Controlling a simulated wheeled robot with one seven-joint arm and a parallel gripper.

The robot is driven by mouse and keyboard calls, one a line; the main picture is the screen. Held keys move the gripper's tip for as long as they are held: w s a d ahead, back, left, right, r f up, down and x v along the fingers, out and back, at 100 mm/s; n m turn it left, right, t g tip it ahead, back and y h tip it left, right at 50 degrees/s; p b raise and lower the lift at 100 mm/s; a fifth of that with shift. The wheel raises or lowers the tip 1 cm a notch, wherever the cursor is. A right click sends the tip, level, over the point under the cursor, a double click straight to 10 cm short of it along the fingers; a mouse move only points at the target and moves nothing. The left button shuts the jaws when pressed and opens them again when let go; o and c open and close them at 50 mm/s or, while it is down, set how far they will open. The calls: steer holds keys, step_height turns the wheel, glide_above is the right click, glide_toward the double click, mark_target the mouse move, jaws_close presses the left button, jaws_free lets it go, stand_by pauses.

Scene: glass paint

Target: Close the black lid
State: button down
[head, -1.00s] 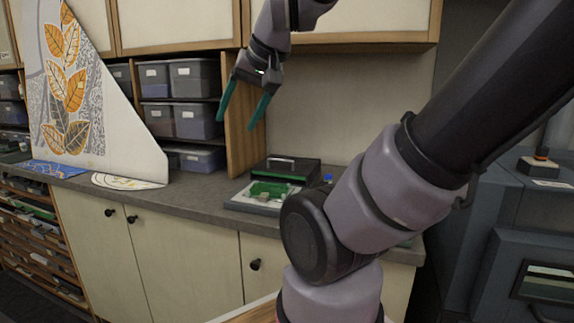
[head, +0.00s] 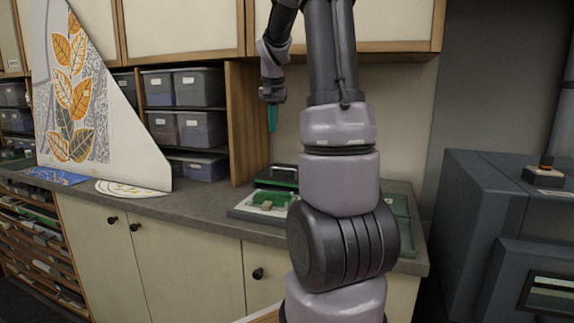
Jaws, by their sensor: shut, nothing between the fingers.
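The black lid (head: 284,171), with a pale handle on top, is at the back of the counter, partly hidden behind my arm on its right. A green piece (head: 272,199) lies in front of it on a pale grey base (head: 246,211). I cannot tell the lid's exact angle. My gripper (head: 272,129) hangs above and slightly left of the lid, apart from it. Its teal fingers point down, are together and hold nothing.
The grey counter (head: 205,205) is clear to the left of the base. A wooden shelf side (head: 248,120) stands left of my gripper, with grey bins (head: 200,88) beyond it. Wall cabinets (head: 185,22) hang above. A green tray (head: 402,220) shows right of my arm.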

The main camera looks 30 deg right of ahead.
steer(key=m+g+h, duration=0.1)
glide_toward(291, 173)
steer(key=x, duration=0.5)
steer(key=shift+s+a+r, duration=0.2)
steer(key=shift+s+a, duration=0.2)
steer(key=shift+a, duration=0.1)
steer(key=shift+s+a+r, duration=0.2)
steer(key=shift+s+a, duration=0.2)
steer(key=shift+a, duration=0.05)
steer(key=shift+s+a, duration=0.3)
steer(key=shift+a, duration=0.05)
steer(key=shift+a, duration=0.1)
steer(key=s+a, duration=0.3)
steer(key=a, duration=0.2)
steer(key=s+a, duration=0.8)
steer(key=a, duration=0.1)
steer(key=shift+s+a, duration=0.2)
steer(key=shift+a, duration=0.1)
steer(key=shift+s+a, duration=0.4)
steer(key=shift+g, duration=0.3)
